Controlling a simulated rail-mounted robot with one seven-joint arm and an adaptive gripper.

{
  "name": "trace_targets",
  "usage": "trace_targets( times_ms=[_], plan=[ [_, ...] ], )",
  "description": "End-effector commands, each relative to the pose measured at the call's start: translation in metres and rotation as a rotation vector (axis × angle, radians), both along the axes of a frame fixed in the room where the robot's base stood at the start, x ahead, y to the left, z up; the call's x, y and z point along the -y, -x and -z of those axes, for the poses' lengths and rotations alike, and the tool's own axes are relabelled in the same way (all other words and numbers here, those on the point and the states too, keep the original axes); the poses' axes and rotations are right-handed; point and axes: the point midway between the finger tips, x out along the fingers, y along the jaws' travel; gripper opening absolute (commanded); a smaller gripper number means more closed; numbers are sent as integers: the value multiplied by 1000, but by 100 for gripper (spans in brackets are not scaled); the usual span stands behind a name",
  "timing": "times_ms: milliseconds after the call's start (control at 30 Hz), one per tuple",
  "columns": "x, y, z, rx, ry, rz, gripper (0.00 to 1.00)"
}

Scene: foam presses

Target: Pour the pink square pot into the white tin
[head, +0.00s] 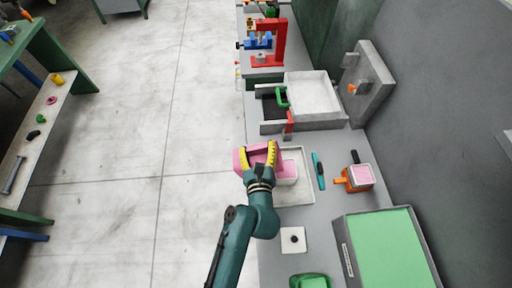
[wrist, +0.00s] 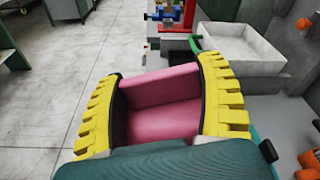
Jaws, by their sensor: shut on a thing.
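My gripper (head: 259,160) is shut on the pink square pot (head: 242,160), with a yellow finger on each side of it. The pot is held up at the left edge of the bench. It also shows between the fingers in the wrist view (wrist: 162,92), where pink faces meet at an inner edge; I cannot tell its exact tilt or what is in it. A small white tin (head: 287,180) with pink at its top stands just right of the pot, partly hidden by my gripper. It stands on a pale tray (head: 304,196).
Right of the tray lie a teal tool (head: 318,171) and an orange-handled container with pink in it (head: 360,175). A grey press with a white basin (head: 313,94) stands behind. A green-topped box (head: 393,250) is at front right. Open floor lies left.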

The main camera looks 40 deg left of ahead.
Motion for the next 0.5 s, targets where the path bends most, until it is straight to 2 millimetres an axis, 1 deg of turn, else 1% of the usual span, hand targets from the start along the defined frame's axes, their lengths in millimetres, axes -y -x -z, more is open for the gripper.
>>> trace_targets(
  times_ms=[500],
  plan=[
    [8, -8, 5, -65, -71, 2, 32]
  ],
)
